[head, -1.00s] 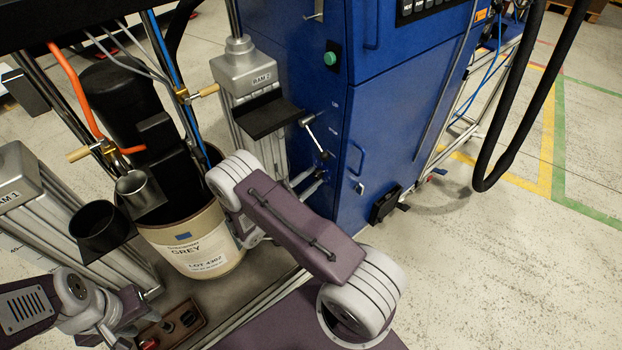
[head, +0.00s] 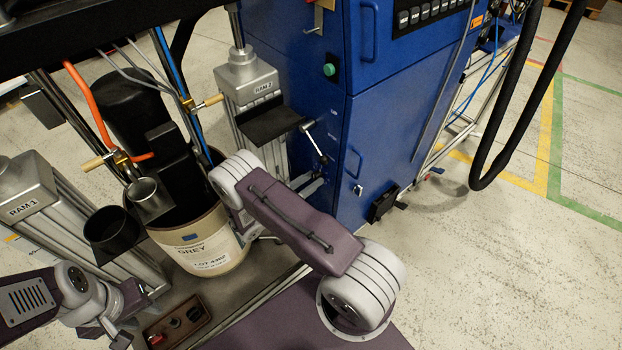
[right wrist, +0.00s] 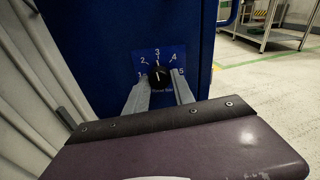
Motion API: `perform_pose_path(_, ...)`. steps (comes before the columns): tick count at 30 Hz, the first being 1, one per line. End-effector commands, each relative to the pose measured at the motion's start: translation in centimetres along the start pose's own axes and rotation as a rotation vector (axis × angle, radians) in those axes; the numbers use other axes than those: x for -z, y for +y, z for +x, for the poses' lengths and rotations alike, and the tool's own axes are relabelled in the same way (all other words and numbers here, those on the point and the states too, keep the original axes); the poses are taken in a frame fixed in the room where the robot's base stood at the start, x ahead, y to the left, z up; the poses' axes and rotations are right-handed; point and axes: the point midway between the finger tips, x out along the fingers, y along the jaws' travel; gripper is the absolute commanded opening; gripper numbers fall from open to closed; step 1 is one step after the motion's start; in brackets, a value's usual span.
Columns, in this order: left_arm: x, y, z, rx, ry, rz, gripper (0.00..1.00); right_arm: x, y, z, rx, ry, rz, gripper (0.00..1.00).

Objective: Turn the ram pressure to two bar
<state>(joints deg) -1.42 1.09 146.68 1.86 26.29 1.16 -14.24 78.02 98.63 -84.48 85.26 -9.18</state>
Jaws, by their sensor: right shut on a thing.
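In the right wrist view, a black round pressure knob (right wrist: 159,77) sits on a blue dial plate (right wrist: 177,54) with white numbers from 1 to 5. Its white pointer line stands near upright, at about the 3. My right gripper (right wrist: 160,88) is shut on the knob, one grey finger on each side.
The blue cabinet (head: 395,130) stands behind my right arm. The RAM 2 column (head: 246,82) is left of it, and the RAM 1 column (head: 28,185) is at the far left. A drum labelled GREY (head: 205,250) stands between them. Floor at right is open.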

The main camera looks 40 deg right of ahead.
Motion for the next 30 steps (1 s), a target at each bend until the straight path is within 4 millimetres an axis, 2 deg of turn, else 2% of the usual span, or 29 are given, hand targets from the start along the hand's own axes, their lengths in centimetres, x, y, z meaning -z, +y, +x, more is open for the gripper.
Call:
perform_pose_path(15, 0.09, 0.02, -0.89, 0.0, 0.0, 0.0, 0.37, -0.09, 0.1, -0.01, 0.036, 0.037, -0.449, 0.0)
perform_pose_path(30, 0.1, 0.02, -0.99, 0.0, 0.0, 0.0, 0.37, -0.09, 0.17, -0.01, 0.052, 0.054, -0.663, 0.0)
